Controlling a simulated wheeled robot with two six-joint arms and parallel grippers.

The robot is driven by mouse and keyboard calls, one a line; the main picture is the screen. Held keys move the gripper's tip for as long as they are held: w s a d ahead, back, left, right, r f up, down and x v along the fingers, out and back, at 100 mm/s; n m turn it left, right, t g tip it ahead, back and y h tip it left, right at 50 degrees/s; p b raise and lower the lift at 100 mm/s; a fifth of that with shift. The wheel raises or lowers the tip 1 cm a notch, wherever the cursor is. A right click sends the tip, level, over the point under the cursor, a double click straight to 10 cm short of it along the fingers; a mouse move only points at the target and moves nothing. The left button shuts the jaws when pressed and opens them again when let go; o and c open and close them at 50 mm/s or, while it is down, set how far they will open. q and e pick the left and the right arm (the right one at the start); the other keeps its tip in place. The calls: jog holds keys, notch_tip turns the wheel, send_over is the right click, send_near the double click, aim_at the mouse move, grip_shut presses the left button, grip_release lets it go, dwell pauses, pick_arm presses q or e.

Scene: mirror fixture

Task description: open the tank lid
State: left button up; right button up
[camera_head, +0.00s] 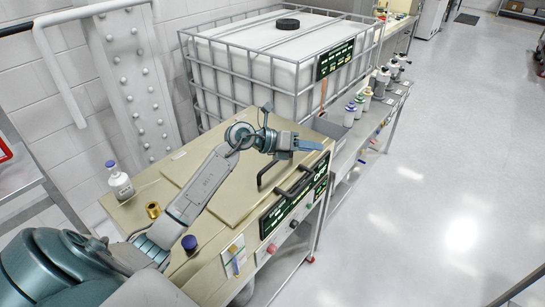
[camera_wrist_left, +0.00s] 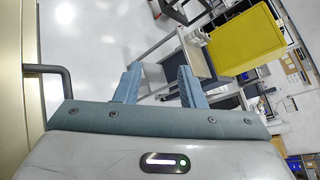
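The tank is a beige box (camera_head: 133,213) with a flat beige lid (camera_head: 240,196) on its top, which lies closed. A dark bar handle (camera_head: 264,179) stands on the lid near its front edge, and a second dark handle (camera_head: 293,190) is on the front edge by the display. My left gripper (camera_head: 308,145) is above the tank's far right corner, apart from the handles. In the left wrist view my gripper's two blue fingers (camera_wrist_left: 158,84) are spread with nothing between them. A dark handle (camera_wrist_left: 50,71) shows at the left there. My right gripper is in neither view.
A white caged container (camera_head: 270,65) with a black cap stands behind the tank. A white bottle (camera_head: 119,182), a brass fitting (camera_head: 153,210) and a blue-capped item (camera_head: 189,243) sit on the tank's left part. Open floor (camera_head: 430,190) lies to the right.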

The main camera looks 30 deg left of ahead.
pick_arm(q)
jog(key=a+f+g+y, duration=0.2)
jog(key=a+g+y, duration=0.15)
jog(key=a, duration=0.45)
jog(key=a+f+g+y, duration=0.2)
jog(key=a+y, duration=0.3)
jog(key=a, duration=0.3)
jog(key=b+x, duration=0.3)
jog(key=x, duration=0.1)
jog(key=b+x, duration=0.3)
jog(key=x, duration=0.2)
jog(key=shift+s+d+f, duration=0.15)
jog(key=shift+f, duration=0.15)
jog(key=shift+c, duration=0.3)
grip_shut()
